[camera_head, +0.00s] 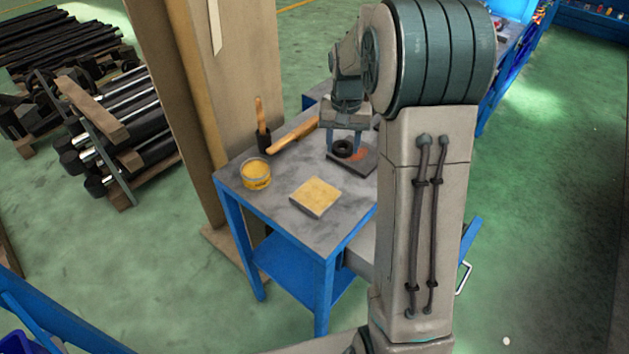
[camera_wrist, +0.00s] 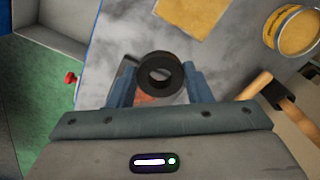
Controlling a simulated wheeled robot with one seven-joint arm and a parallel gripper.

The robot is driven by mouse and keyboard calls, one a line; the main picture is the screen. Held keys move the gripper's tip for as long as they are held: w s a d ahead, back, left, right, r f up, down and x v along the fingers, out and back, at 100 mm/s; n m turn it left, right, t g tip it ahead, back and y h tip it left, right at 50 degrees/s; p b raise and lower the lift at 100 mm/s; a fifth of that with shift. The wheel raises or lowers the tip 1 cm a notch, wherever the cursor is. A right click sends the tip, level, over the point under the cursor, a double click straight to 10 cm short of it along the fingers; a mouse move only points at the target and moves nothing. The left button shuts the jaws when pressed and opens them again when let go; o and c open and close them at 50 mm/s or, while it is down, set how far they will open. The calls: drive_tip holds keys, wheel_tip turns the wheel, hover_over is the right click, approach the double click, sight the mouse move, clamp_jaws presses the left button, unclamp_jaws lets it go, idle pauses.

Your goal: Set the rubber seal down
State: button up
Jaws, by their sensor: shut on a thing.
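The rubber seal (camera_head: 343,148) is a black ring. My gripper (camera_head: 345,143) is shut on it, over a dark flat plate (camera_head: 362,163) with a reddish patch on the grey-topped table. In the wrist view the seal (camera_wrist: 160,73) sits between the two blue-grey fingers of my gripper (camera_wrist: 160,85), with its hole facing the camera. The plate's reddish patch shows partly behind it. I cannot tell whether the seal touches the plate.
The blue-legged table (camera_head: 265,200) also holds a yellow tin (camera_head: 256,174), a tan square block (camera_head: 316,197) and a wooden-handled hammer (camera_head: 293,135). A beige column (camera_head: 200,80) stands behind its left side. The table's front left top is bare.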

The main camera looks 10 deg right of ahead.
drive_tip(key=p, duration=0.1)
hover_over(316, 195)
wheel_tip(316, 195, down, 5)
drive_tip(key=shift+f+p, duration=0.55)
drive_tip(key=shift+f, duration=1.45)
drive_tip(key=shift+f, duration=0.1)
drive_tip(key=o, duration=1)
drive_tip(key=shift+c, duration=0.2)
